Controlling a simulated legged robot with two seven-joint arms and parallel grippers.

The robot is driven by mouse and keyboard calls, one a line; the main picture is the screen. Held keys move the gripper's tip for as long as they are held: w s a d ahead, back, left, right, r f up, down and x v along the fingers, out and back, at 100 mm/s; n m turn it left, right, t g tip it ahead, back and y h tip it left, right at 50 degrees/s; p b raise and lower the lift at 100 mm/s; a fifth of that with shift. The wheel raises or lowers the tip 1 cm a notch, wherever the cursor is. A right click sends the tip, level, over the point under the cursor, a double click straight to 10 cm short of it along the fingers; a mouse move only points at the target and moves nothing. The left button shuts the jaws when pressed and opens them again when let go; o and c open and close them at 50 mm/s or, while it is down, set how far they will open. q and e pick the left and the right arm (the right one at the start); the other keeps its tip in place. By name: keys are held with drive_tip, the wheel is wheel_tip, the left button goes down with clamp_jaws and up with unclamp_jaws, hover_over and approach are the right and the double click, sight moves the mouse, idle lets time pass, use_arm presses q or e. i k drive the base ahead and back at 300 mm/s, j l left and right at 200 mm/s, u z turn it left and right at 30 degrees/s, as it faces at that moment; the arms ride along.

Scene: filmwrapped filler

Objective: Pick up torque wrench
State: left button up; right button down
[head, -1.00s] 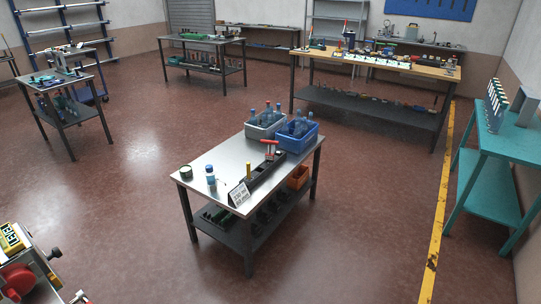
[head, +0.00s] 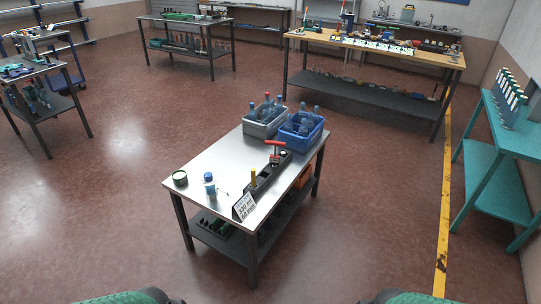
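I cannot make out a torque wrench for certain. A steel-topped table (head: 207,165) stands in the middle of the head view. On its right side lies a long black holder (head: 262,180). A red-handled tool (head: 275,145) and a yellow upright piece (head: 253,177) stand at the holder; they are too small to identify surely. Neither gripper is in view. Only dark green rounded parts, likely of my own arms, show at the bottom edge.
The table also bears a grey crate (head: 264,127) and a blue crate (head: 301,136) with bottles, a blue-capped bottle (head: 210,187), a round tin (head: 180,178) and a sign (head: 244,206). A teal bench (head: 497,180) stands right. The floor before the table is clear.

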sight(274, 158)
drive_tip(key=u, duration=0.4)
drive_tip(key=i+l+u, duration=0.2)
drive_tip(key=u, duration=0.2)
drive_tip(key=i+l+u, duration=0.15)
drive_tip(key=u, duration=0.2)
drive_tip(key=l+u, duration=0.4)
drive_tip(key=i+l+u, duration=0.15)
drive_tip(key=l+u, duration=0.25)
drive_tip(key=i+l+u, duration=0.1)
drive_tip(key=l+u, duration=0.15)
drive_tip(key=l, duration=1.5)
drive_tip(key=k+l+u, duration=0.1)
drive_tip(key=l+u, duration=0.15)
drive_tip(key=l, duration=1.45)
